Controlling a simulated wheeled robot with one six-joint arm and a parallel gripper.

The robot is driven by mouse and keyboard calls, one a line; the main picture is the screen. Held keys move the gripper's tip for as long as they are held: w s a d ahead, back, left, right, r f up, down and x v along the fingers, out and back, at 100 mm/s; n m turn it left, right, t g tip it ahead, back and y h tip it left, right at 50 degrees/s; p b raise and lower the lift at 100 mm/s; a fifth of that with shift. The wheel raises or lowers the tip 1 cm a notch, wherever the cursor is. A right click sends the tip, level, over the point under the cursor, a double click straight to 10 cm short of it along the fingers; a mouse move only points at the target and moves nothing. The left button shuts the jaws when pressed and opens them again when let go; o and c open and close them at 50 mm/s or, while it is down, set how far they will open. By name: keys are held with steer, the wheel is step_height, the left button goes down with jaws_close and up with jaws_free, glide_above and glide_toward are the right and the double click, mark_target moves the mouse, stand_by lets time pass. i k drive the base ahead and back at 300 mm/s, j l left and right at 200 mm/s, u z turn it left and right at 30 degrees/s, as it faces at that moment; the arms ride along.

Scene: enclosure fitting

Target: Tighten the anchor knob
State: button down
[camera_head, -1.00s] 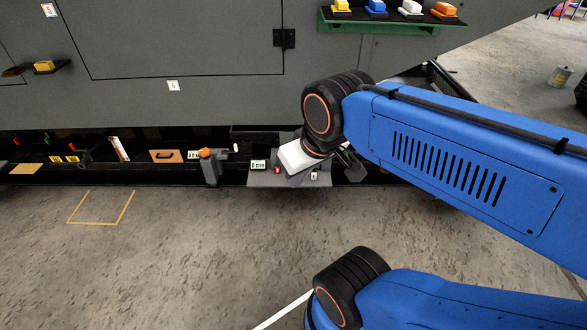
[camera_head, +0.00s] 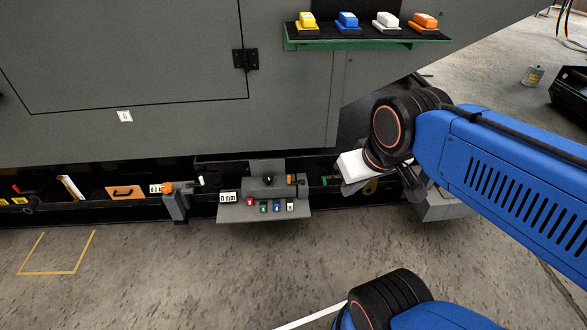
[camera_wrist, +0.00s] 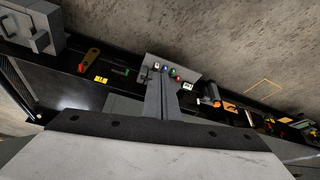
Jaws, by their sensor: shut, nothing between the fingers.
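An orange knob (camera_head: 166,188) sits on top of a grey post clamp (camera_head: 177,204) on the low black rail; I cannot tell for sure that it is the anchor knob. A round black knob (camera_head: 268,178) sits on a grey block above a small grey shelf (camera_head: 262,213). My gripper (camera_head: 412,190) is to the right of both, apart from them, and partly hidden by my wrist. In the wrist view its grey fingers (camera_wrist: 160,97) are together and empty, with the shelf (camera_wrist: 186,66) beyond them.
A grey box (camera_head: 440,206) is close by my gripper at the right end of the rail. Several coloured buttons and a small display (camera_head: 228,197) are on the shelf. A green ledge (camera_head: 365,43) with coloured blocks is above. The floor in front is open.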

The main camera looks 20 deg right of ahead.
mark_target(268, 178)
steer(key=i+j, duration=0.2)
steer(key=j, duration=0.15)
steer(key=i+j, duration=0.45)
steer(key=j, duration=0.25)
